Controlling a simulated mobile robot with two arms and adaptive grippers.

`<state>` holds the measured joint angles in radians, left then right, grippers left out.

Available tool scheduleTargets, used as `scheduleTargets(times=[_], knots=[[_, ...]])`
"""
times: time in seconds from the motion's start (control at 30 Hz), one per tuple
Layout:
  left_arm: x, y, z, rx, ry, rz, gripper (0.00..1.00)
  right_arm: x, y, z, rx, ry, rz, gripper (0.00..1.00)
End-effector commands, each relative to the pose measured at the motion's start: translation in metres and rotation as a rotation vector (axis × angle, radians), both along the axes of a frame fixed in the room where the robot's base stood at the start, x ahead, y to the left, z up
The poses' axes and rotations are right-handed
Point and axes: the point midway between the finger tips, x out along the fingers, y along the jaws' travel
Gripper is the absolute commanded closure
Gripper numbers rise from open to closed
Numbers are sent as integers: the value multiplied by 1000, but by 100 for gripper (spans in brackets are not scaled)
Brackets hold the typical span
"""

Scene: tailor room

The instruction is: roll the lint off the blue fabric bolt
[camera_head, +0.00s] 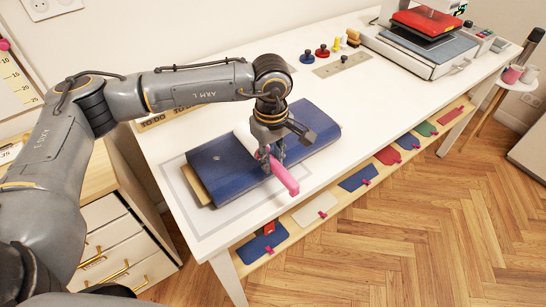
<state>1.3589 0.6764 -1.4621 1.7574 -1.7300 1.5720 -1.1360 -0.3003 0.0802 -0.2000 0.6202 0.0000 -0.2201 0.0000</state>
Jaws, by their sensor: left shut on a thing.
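The blue fabric bolt (222,178) lies flat on the white table, slanting from lower left to upper right. My left gripper (272,165) points down over its middle and is shut on the pink handle of a lint roller (286,178). The handle sticks out past the bolt's near edge. The roller's white head (244,139) shows behind the gripper, over the bolt; the gripper partly hides it. I cannot tell whether the head touches the fabric. No lint can be made out at this size. My right gripper is not in view.
A heat press (425,45) stands at the table's far right end. A shelf with coloured fabric swatches (315,209) runs below the front edge. A drawer cabinet (112,240) stands at left.

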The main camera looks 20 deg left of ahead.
Motion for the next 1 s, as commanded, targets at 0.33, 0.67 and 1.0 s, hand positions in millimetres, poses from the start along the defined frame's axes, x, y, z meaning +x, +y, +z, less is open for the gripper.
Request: scheduleTargets(times=[0.33,0.67,1.0], knots=[[-17,13,-1,0,0,2,100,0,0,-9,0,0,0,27],[-24,18,0,0,0,0,100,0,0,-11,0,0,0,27],[-30,23,-2,0,0,1,100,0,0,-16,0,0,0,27]])
